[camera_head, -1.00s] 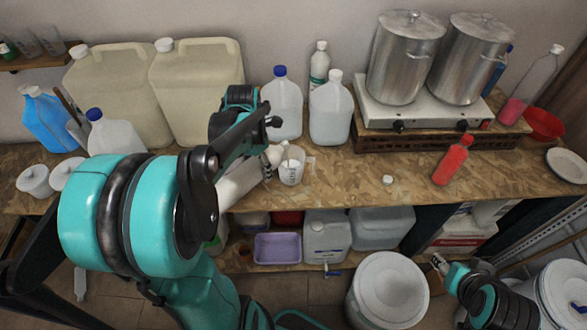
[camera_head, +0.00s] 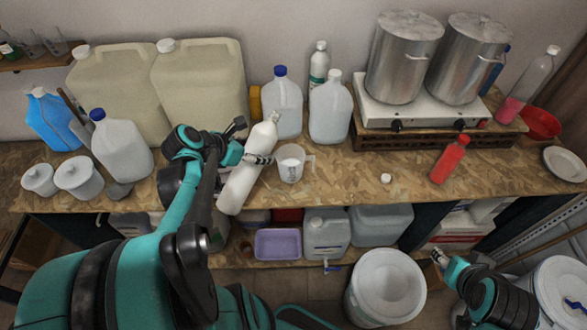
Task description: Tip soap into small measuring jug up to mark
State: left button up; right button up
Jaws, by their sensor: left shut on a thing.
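The small white measuring jug (camera_head: 291,164) stands upright on the wooden worktop, its handle to the right. White content shows at its mouth, but I cannot read the level against a mark. My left gripper (camera_head: 256,158) is shut on a white soap bottle (camera_head: 243,176), just left of the jug. The bottle is tilted, with its neck up and to the right and its base over the worktop's front edge. No stream shows from it. A loose white cap (camera_head: 386,178) lies on the worktop. My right gripper (camera_head: 440,259) is low at the right, below the worktop; its fingers are too small to judge.
Clear jugs (camera_head: 331,108) and large cream canisters (camera_head: 202,93) stand behind. A red bottle (camera_head: 450,160) and steel pots (camera_head: 405,58) on a hotplate are at the right. A white drum (camera_head: 386,290) stands on the floor. The worktop right of the measuring jug is mostly clear.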

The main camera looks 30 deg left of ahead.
pick_arm(q)
jog(key=t+b, duration=0.2)
jog(key=shift+w+a+r+t+h, duration=0.1)
jog(key=shift+w+t+h, duration=0.05)
jog(key=shift+t+h, duration=0.15)
jog(key=shift+r+t+b, duration=0.2)
jog(key=shift+t+b, duration=0.3)
jog(key=shift+b, duration=0.45)
jog(key=shift+r+t+h+b, duration=0.2)
jog(key=shift+t+h+b, duration=0.1)
jog(key=shift+t+b, duration=0.75)
jog(key=t+b, duration=0.1)
jog(key=b, duration=0.1)
jog(key=r+t+b, duration=0.1)
jog(key=t+b, duration=0.1)
jog(key=b, duration=0.1)
jog(key=shift+h, duration=0.4)
jog(key=shift+r, duration=0.25)
jog(key=o, duration=1.2)
jog(key=c, duration=0.5)
jog(key=shift+c, duration=0.2)
